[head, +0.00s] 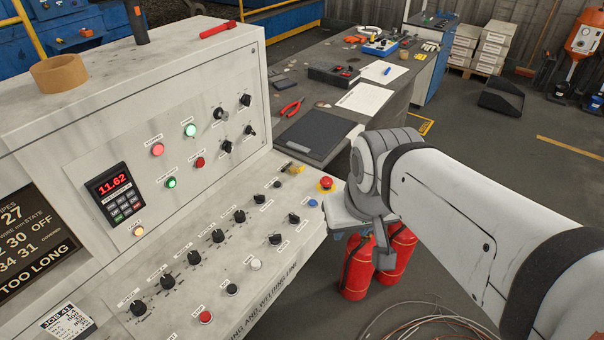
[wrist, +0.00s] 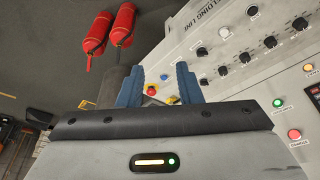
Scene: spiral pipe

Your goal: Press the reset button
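A small blue button (head: 312,203) sits near the right end of the front control panel (head: 250,290), next to a red mushroom button (head: 326,184) on a yellow base. Its label is too small to read, so I cannot confirm which button is the reset. In the wrist view the blue button (wrist: 164,77) and the red mushroom button (wrist: 151,90) show between my two blue fingers. My gripper (wrist: 160,68) is open and empty, its fingers apart. In the head view my wrist hides most of the gripper, just right of the panel's end. I cannot tell any contact.
Several black knobs (head: 218,236), a white button (head: 256,264) and a red button (head: 205,317) line the panel. Red fire extinguishers (head: 357,268) stand on the floor below my wrist. A grey workbench (head: 400,100) with tools is behind. Cables (head: 420,318) lie on the floor.

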